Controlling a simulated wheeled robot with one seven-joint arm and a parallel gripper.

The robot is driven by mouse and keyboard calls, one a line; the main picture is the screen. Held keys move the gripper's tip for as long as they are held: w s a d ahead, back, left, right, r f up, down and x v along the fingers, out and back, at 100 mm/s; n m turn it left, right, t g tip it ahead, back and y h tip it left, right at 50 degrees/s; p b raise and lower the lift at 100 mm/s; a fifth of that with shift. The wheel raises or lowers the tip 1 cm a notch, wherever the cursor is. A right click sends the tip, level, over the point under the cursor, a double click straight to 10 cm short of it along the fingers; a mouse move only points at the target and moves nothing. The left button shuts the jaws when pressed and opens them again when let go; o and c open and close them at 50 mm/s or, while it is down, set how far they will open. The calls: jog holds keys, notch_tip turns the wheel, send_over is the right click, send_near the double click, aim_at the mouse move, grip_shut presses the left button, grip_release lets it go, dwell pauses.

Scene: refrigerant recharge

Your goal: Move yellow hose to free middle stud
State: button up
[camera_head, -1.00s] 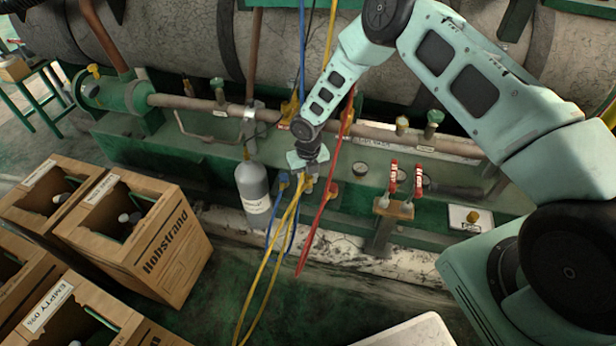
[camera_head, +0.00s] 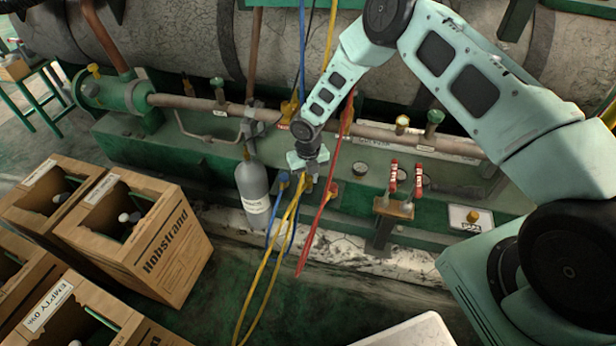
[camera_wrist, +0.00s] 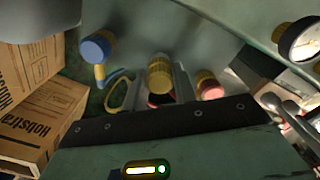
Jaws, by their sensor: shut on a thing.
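My gripper (camera_head: 307,178) is low at the front of the green machine bench, between the blue and red hoses. In the wrist view its fingers (camera_wrist: 161,84) are shut around the yellow hose's ribbed end fitting (camera_wrist: 159,70). The yellow hose (camera_head: 262,268) hangs from there toward the floor. The blue hose's fitting (camera_wrist: 97,46) is to the left in the wrist view, and a red fitting (camera_wrist: 209,87) is to the right. The middle stud cannot be made out; the gripper and fitting cover that spot, so I cannot tell whether the fitting is seated.
A grey cylinder (camera_head: 252,190) stands just left of my gripper. The red hose (camera_head: 322,215) slants down close on its right. A bracket with two red-handled valves (camera_head: 393,208) stands further right. Open cardboard boxes (camera_head: 150,245) fill the left floor. A gauge (camera_wrist: 301,40) shows in the wrist view.

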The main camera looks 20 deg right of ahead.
jog(key=shift+f+b, duration=0.55)
jog(key=shift+f, duration=0.25)
jog(key=o, duration=1)
jog(key=shift+r, duration=0.15)
notch_tip(320, 180, up, 17)
jog(key=p, duration=0.3)
jog(key=shift+r, duration=0.15)
